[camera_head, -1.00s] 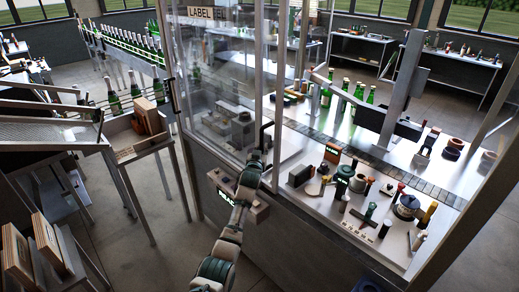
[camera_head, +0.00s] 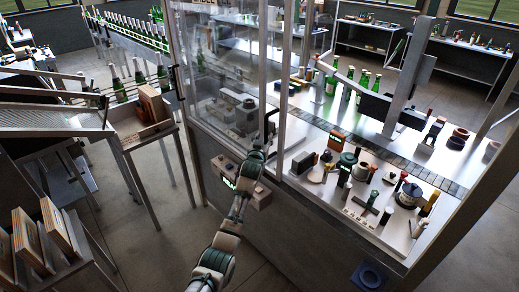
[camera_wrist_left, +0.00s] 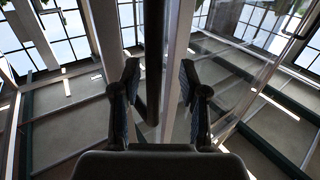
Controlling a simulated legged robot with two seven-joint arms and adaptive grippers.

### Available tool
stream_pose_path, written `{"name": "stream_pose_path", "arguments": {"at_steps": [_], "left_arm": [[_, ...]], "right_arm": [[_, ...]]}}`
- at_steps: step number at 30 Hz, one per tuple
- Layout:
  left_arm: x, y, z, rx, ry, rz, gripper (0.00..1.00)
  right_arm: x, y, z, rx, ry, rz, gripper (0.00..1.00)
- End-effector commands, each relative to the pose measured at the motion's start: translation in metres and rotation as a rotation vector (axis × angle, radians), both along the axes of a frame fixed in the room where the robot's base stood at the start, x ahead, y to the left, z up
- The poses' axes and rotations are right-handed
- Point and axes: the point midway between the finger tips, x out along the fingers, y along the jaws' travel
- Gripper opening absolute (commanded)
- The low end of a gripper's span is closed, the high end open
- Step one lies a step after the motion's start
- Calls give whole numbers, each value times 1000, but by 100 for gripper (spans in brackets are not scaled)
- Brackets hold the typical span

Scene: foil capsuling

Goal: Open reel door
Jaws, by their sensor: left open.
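The reel door appears to be the clear panel (camera_head: 215,80) in a grey metal frame on the near left side of the machine enclosure. My left gripper (camera_head: 268,128) is raised in front of the enclosure, close to the panel's right-hand post (camera_head: 285,75). In the left wrist view, a dark vertical bar (camera_wrist_left: 153,65), likely the door handle, stands between the two spread fingers of the left gripper (camera_wrist_left: 155,95). The fingers show gaps on both sides of the bar. Contact with it cannot be told in the head view. My right gripper is not in view.
A small control box (camera_head: 240,183) sticks out from the enclosure wall below my left gripper. The worktop (camera_head: 330,205) holds several tools and bottles. A side stand (camera_head: 150,135) with boxes is at left. Floor between them is clear.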

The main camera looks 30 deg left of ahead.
Motion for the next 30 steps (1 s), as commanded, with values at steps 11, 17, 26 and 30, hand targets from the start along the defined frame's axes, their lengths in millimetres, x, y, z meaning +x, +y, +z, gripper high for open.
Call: {"name": "stream_pose_path", "arguments": {"at_steps": [11, 17, 26, 30], "left_arm": [[-68, -15, -2, 0, 0, -1, 43], [-89, -20, -2, -1, 1, 0, 43], [-95, -21, -2, -1, 2, 0, 43], [-94, -21, -2, -1, 2, 0, 43]], "right_arm": [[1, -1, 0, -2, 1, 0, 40], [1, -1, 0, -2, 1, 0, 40], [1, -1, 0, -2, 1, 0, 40], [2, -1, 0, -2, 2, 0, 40]]}}
